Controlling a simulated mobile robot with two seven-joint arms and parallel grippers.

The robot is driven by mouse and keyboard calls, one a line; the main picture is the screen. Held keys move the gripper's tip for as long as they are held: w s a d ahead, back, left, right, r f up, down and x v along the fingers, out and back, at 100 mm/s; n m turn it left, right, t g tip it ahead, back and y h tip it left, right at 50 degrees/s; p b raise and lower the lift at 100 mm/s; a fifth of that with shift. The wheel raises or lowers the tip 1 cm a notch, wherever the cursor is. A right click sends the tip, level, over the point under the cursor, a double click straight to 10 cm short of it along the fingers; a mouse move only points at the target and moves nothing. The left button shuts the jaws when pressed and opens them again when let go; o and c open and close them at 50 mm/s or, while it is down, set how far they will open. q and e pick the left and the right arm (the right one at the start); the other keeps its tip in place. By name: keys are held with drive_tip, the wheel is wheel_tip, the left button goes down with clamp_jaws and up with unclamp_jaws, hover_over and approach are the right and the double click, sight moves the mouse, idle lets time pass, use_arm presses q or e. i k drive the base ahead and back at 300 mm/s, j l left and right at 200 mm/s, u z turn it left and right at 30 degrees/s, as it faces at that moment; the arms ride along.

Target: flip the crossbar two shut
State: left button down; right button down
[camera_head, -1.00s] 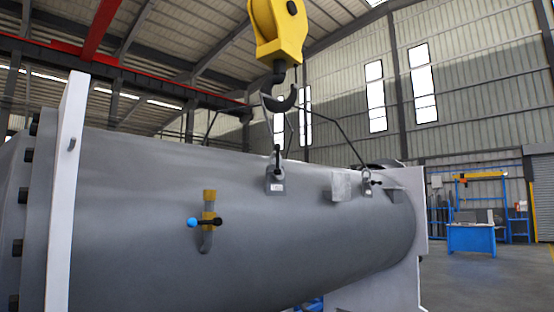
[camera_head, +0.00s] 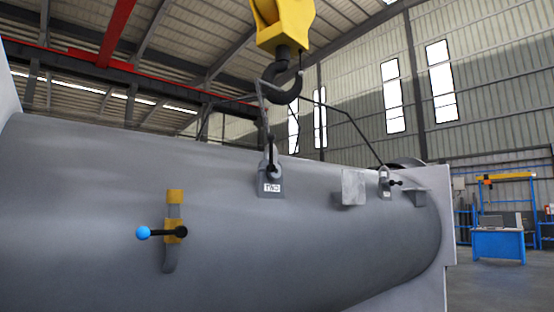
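A grey lug plate (camera_head: 271,187) stands on top of the large grey shell (camera_head: 100,190), with a small white label that seems to read TWO. A shackle with a dark upright bar (camera_head: 271,157) sits on it, and a sling leg runs from there up to the crane hook (camera_head: 284,82). A second lug (camera_head: 384,186) farther right carries a dark bar pointing right. On the shell's side, a yellow and grey fitting (camera_head: 174,212) holds a roughly level crossbar with a blue ball end (camera_head: 143,233) and a black ball end (camera_head: 181,232). Neither gripper is in view.
The yellow hook block (camera_head: 282,28) hangs above the shell. A plain grey block (camera_head: 353,188) sits on the shell between the lugs. A pale end plate (camera_head: 447,225) closes the right end. A blue workbench (camera_head: 498,245) stands at far right, with open floor around it.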

sight(271, 149)
drive_tip(key=i+l, duration=0.2)
drive_tip(key=i, duration=0.2)
drive_tip(key=i+l, duration=0.25)
drive_tip(key=i, duration=0.15)
drive_tip(key=i+l, duration=0.2)
drive_tip(key=i, duration=0.25)
drive_tip(key=u, duration=1.7)
